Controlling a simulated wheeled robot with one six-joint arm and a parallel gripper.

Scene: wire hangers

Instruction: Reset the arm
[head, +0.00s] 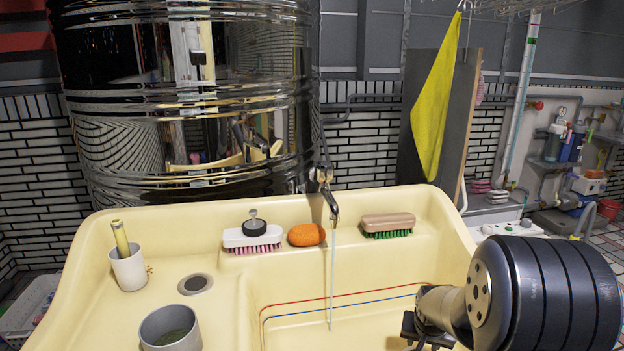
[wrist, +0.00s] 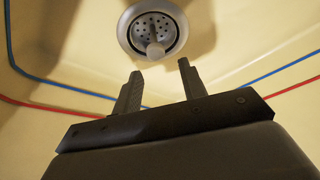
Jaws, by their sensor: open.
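My gripper (wrist: 160,82) is open and empty in the wrist view, with its two dark fingers apart. It points down into the basin of the cream sink (head: 93,268), and the round metal drain (wrist: 152,32) shows beyond the fingertips. In the head view my arm reaches in from the right over the sink's right side. Only a small dark part of the gripper shows there, near the bottom edge, and its fingers are hidden.
On the back ledge sit a white brush (head: 252,238), an orange sponge (head: 306,235) and a wooden brush (head: 388,224). A faucet (head: 327,190) runs a thin stream. Two cups (head: 128,270) (head: 170,328) stand left. A yellow cloth (head: 435,110) hangs behind.

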